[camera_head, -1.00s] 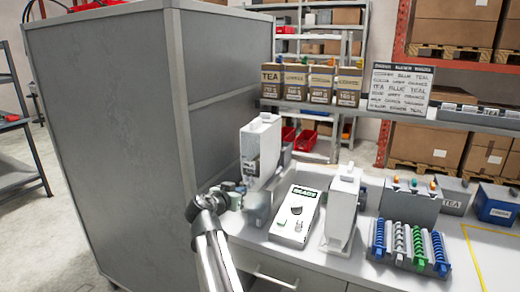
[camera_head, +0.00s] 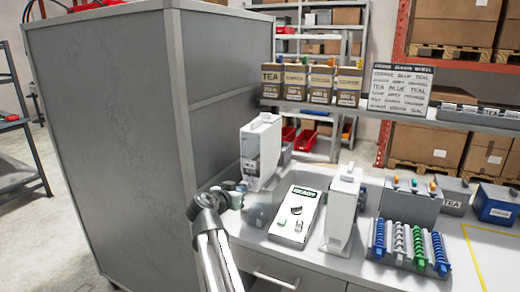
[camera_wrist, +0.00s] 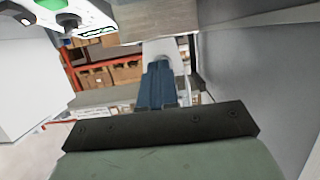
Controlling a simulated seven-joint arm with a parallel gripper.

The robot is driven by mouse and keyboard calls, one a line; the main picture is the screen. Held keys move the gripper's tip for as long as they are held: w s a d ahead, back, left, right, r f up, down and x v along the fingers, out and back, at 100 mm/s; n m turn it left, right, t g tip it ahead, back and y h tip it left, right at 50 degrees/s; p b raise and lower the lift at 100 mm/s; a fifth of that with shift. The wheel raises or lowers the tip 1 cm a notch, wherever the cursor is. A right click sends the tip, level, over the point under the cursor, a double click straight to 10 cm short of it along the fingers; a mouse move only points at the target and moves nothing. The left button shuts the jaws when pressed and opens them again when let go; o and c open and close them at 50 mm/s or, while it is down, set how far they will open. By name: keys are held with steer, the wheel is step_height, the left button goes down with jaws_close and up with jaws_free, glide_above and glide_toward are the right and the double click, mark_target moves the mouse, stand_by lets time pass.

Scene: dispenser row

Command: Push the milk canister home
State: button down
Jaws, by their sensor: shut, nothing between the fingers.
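A tall white canister (camera_head: 262,148) with a grey front and a small label stands on the counter beside the big cabinet in the head view; its label is too small to read surely. A second white canister (camera_head: 342,208) stands further right. I cannot tell from labels which is milk. My gripper (camera_head: 236,188) is low at the near side of the left canister; whether it touches is unclear. In the wrist view its blue fingers (camera_wrist: 157,84) are together with nothing between them, pointing toward a pale surface (camera_wrist: 158,48) partly hidden behind them.
A white control panel (camera_head: 295,214) with a green display and a dark knob lies between the canisters. A grey cabinet (camera_head: 105,120) stands close on the left. A rack of blue, white and green coils (camera_head: 408,248) is at right. A shelf above holds several labelled boxes (camera_head: 320,84).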

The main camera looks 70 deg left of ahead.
steer(key=shift+w+a, duration=1.1)
steer(key=s+d, duration=0.5)
steer(key=shift+s+d, duration=0.35)
stand_by(0.5)
